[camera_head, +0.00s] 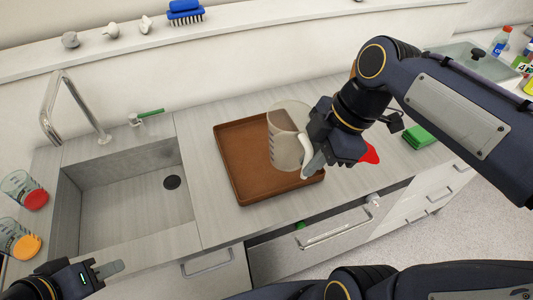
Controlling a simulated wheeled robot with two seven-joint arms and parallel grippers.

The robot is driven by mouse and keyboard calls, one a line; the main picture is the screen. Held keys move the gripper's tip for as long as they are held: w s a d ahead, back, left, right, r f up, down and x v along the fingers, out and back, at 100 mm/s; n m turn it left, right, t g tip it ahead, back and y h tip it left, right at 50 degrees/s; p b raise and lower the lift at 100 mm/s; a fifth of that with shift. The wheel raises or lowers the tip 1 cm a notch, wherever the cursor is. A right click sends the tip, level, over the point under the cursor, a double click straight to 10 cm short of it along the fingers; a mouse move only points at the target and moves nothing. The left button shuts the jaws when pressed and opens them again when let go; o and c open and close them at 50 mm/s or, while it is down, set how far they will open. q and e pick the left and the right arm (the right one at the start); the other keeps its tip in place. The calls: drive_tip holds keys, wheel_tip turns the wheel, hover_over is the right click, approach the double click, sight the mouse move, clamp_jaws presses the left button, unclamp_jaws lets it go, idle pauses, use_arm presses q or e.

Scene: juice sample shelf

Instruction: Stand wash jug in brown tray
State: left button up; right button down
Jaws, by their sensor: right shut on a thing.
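The wash jug (285,142), a pale translucent jug with a white handle, is over the right part of the brown tray (236,155). It looks slightly tilted, and I cannot tell whether its base touches the tray floor. My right gripper (308,165) is shut on the jug's handle, at the tray's right edge. The tray lies flat on the counter right of the sink. My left gripper (112,268) is at the lower left, in front of the sink and far from the jug. Its finger shows edge-on, so its opening is unclear.
A sink (125,195) with a tap (88,120) is on the left. A red object (370,153) and a green cloth-like block (421,136) are right of the tray. A drawer (330,235) below stands open.

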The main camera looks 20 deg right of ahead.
drive_tip(key=w+f, duration=0.1)
drive_tip(key=w, duration=0.1)
drive_tip(key=w+f+p, duration=0.1)
drive_tip(key=w, duration=0.2)
drive_tip(key=w+f, duration=0.2)
drive_tip(key=w, duration=0.1)
drive_tip(key=shift+w+a+p, duration=0.25)
drive_tip(key=shift+p, duration=0.05)
drive_tip(key=w+f, duration=0.1)
drive_tip(key=f, duration=0.1)
drive_tip(key=w+f, duration=0.2)
drive_tip(key=shift+w+a, duration=0.1)
drive_tip(key=shift+a, duration=0.05)
drive_tip(key=f, duration=0.2)
drive_tip(key=w+f, duration=0.1)
drive_tip(key=f, duration=0.1)
drive_tip(key=shift+w+f+p, duration=0.1)
drive_tip(key=shift+f+p, duration=0.2)
drive_tip(key=shift+f, duration=0.2)
drive_tip(key=c, duration=1.4)
unclamp_jaws()
drive_tip(key=shift+r, duration=0.1)
drive_tip(key=shift+c, duration=0.2)
